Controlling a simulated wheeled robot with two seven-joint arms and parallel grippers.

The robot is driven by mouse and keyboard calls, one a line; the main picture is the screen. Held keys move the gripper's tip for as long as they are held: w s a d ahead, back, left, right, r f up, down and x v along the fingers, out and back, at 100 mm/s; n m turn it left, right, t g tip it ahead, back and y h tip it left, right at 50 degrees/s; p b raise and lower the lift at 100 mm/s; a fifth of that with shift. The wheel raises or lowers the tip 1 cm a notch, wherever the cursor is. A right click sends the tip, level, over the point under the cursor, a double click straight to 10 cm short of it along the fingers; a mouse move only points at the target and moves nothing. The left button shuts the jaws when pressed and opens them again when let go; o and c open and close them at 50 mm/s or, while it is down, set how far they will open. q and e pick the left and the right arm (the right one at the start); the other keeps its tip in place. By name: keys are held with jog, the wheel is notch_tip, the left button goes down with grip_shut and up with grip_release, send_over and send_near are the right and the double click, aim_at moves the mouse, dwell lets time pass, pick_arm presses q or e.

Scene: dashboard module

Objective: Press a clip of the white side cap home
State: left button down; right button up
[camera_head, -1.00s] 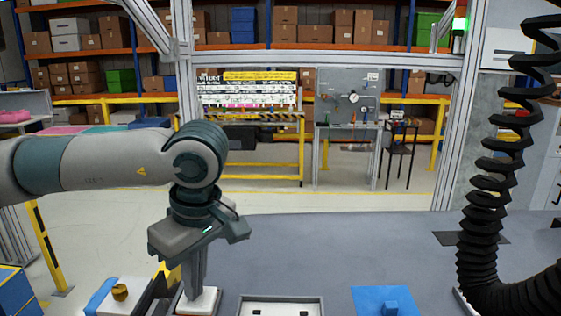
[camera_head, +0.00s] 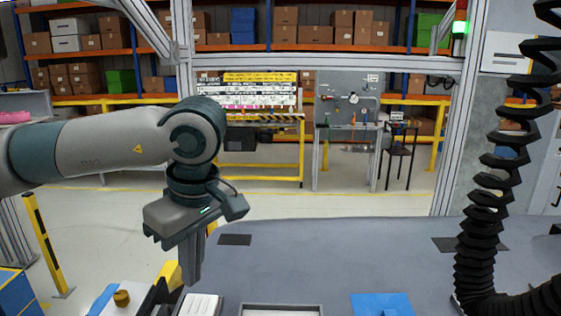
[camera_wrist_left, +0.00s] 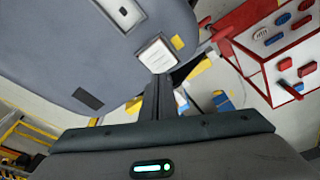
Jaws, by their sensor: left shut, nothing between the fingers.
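The white side cap (camera_head: 200,305) is at the bottom edge of the head view, partly cut off. In the left wrist view the white ribbed piece (camera_wrist_left: 156,53), which looks like the same cap, lies just beyond my fingertips. My left gripper (camera_head: 190,284) points down with its fingers shut and empty. In the head view its tips show just above and left of the cap. It also shows in the left wrist view (camera_wrist_left: 161,77), its tips at the cap's near edge. I cannot tell whether they touch it. The cap's clips are too small to make out. My right gripper is not in view.
A pale tray (camera_head: 281,308) and a blue piece (camera_head: 382,304) are right of the cap on the grey table (camera_head: 340,250). A black corrugated hose (camera_head: 487,215) hangs at right. The table's middle is clear.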

pick_arm(q)
jog(key=shift+r+p, duration=0.5)
jog(key=shift+r, duration=1.05)
